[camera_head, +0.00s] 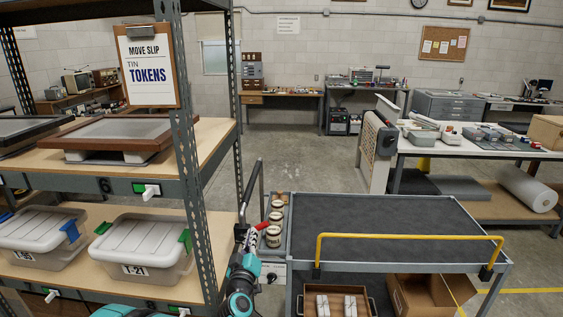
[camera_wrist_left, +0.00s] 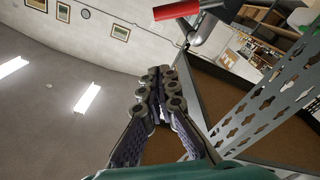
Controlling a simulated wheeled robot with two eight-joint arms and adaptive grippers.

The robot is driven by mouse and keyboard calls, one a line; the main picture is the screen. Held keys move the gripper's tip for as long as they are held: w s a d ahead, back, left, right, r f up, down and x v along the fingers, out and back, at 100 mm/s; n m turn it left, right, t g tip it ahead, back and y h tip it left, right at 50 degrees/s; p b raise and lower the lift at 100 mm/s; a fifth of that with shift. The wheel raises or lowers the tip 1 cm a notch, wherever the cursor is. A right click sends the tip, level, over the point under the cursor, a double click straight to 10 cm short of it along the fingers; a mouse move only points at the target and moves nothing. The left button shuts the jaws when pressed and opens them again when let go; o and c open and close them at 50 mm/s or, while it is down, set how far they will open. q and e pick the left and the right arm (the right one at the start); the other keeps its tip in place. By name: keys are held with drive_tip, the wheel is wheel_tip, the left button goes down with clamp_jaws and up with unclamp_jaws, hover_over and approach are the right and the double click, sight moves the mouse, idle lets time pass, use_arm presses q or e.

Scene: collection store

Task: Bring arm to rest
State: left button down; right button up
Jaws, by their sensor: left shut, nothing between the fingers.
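My left arm, teal and dark, comes up at the bottom centre of the head view, between the shelf rack and the cart. Its gripper (camera_head: 242,229) is small and dark there, near the rack post. In the left wrist view the fingers of this gripper (camera_wrist_left: 160,88) are together, with nothing visible between them. My right gripper is not in view.
The metal shelf rack (camera_head: 188,170) stands close on the left, with lidded boxes (camera_head: 143,238) on its lower shelf. A grey-topped cart (camera_head: 385,222) with a yellow rail (camera_head: 410,237) stands at right; tins (camera_head: 274,235) sit at its left side. Open floor (camera_head: 300,155) lies beyond.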

use_arm(q)
drive_tip(key=s+d+r+m+g+h, duration=0.25)
drive_tip(key=s+m+g, duration=0.2)
drive_tip(key=s, duration=0.65)
drive_tip(key=s+a+f+g+y, duration=0.1)
drive_tip(key=s+a+f+g, duration=0.1)
drive_tip(key=s, duration=0.6)
drive_tip(key=s+a+f+m+g+y, duration=0.1)
drive_tip(key=s+a+f+g, duration=0.2)
drive_tip(key=s, duration=0.5)
drive_tip(key=s+a+f+m+g+y, duration=0.1)
drive_tip(key=s+a+f+g, duration=0.1)
drive_tip(key=s, duration=0.6)
wheel_tip(320, 180, down, 3)
drive_tip(key=shift+s+a+r, duration=0.15)
drive_tip(key=shift+a+r, duration=0.05)
drive_tip(key=shift+a, duration=0.55)
